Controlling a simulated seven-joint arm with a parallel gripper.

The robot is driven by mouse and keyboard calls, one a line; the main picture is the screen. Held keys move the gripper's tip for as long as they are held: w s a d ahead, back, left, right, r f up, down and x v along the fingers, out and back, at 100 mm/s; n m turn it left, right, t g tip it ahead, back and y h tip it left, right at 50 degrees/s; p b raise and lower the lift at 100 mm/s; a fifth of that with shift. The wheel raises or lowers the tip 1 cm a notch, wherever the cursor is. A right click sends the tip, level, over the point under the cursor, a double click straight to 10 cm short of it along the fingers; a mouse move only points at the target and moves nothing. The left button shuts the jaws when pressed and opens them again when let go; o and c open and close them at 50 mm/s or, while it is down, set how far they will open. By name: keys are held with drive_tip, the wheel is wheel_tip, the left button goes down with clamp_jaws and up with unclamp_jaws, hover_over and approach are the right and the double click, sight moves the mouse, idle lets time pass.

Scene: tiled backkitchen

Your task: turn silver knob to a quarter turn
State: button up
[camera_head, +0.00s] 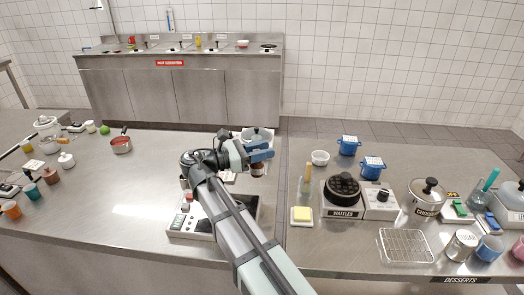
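My arm crosses the middle of the picture from the bottom, and my gripper (268,152) hangs over the counter near its far edge, fingers to the right. The fingers are too small to tell open or shut, and no held thing shows clearly. A pale control box (177,228) sits on the counter, partly hidden behind my arm.
A pot (258,135) and a small brown jar (257,169) stand close around my gripper. On the right are a waffle maker (343,187) with a dark-knobbed box (381,203), blue pots (348,145) and a wire rack (405,245). The left counter (115,195) has clear room.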

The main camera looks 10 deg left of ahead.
drive_tip(key=o, duration=0.3)
wheel_tip(320, 180, up, 10)
idle(0.8)
